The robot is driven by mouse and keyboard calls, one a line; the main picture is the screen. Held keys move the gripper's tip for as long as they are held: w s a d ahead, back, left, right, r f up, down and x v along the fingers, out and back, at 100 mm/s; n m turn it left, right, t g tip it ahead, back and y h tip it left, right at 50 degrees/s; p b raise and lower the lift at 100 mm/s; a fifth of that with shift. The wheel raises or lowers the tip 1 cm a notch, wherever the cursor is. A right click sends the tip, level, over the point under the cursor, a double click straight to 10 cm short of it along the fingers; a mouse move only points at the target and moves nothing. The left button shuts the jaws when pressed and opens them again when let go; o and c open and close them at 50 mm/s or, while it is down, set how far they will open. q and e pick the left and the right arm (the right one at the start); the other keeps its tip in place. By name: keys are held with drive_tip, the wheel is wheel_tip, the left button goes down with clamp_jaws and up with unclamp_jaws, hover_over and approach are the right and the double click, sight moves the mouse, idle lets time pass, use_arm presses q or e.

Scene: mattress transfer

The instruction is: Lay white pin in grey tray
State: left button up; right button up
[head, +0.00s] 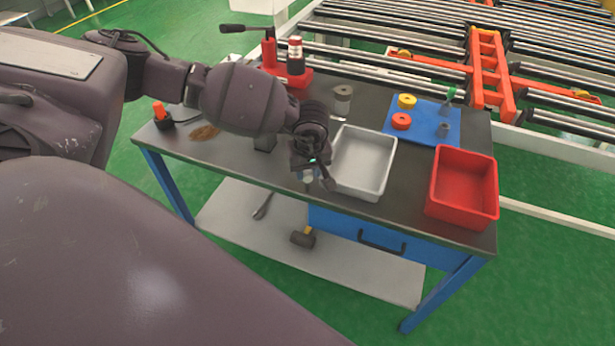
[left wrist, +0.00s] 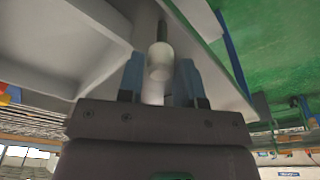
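The grey tray (head: 362,162) lies empty on the dark workbench top, right of centre in the head view. My left gripper (head: 312,178) is at the tray's near-left side, by the front edge of the bench. The white pin (left wrist: 159,65) sits between its two fingers (left wrist: 160,85) in the left wrist view, with a finger close against each side. In the head view only a small pale bit shows at the fingertips. My right gripper is not in view.
A red bin (head: 463,188) stands right of the tray. A blue board (head: 432,122) with yellow and red rings lies behind it. A red press (head: 270,55) and a grey cylinder (head: 343,98) stand at the back. A mallet (head: 304,237) lies on the lower shelf.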

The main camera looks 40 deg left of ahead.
use_arm(q)
wheel_tip(320, 180, down, 3)
drive_tip(key=shift+w+a+r, duration=0.1)
drive_tip(key=shift+a, duration=0.05)
clamp_jaws()
